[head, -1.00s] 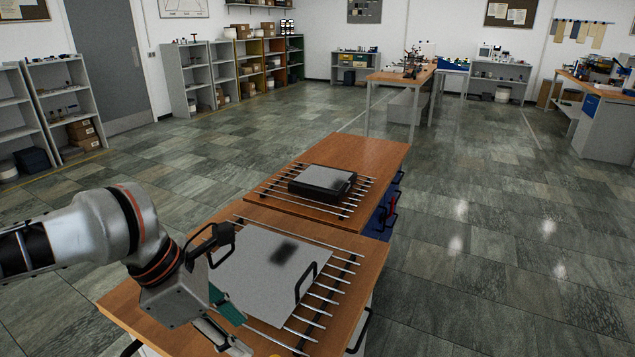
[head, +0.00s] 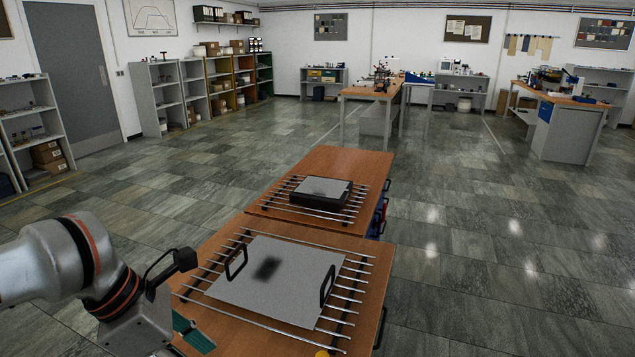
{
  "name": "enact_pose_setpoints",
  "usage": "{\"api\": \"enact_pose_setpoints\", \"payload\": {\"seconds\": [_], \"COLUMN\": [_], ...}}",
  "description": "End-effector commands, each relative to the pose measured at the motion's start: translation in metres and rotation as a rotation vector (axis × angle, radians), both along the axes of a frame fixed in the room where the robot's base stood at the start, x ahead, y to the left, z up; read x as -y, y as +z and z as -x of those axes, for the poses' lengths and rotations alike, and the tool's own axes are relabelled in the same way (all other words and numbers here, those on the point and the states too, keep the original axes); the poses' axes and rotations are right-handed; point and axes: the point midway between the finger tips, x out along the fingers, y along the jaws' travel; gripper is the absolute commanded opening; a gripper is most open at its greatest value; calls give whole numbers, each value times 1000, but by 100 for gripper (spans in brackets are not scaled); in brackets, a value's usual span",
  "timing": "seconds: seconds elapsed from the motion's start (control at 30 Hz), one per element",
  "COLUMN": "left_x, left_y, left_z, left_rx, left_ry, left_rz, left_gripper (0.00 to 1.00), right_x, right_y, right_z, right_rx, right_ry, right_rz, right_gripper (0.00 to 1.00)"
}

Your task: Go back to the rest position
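My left arm comes in from the lower left. A flat grey plate (head: 290,285) with two black handles and a dark smudge lies on a rack of metal rods (head: 350,290) on that table. The gripper is apart from the plate's handles. My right gripper is not in view.
A second wooden table (head: 350,165) stands behind, with a black block with a grey top (head: 320,192) on another rod rack. Something yellow (head: 322,354) shows at the bottom edge. Shelves (head: 165,95) line the back left. The tiled floor (head: 480,250) to the right is clear.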

Motion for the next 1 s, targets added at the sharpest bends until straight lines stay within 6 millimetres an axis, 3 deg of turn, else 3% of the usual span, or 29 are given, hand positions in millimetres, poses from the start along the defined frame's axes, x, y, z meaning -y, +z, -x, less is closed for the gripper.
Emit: {"api": "enact_pose_setpoints", "payload": {"seconds": [0.37,0.63,0.83,1.0], "left_x": [46,81,75,42], "left_y": [-25,-42,-58,-83], "left_z": [-17,-38,-56,-64], "left_rx": [-36,-151,-285,-398], "left_ry": [325,800,1255,1681], "left_rz": [182,475,734,948], "left_gripper": [38,38,38,38], "right_x": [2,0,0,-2], "right_y": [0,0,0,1], "right_z": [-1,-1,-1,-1], "right_rx": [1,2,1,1], "right_ry": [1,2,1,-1], "right_rz": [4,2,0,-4], "right_gripper": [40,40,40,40]}}
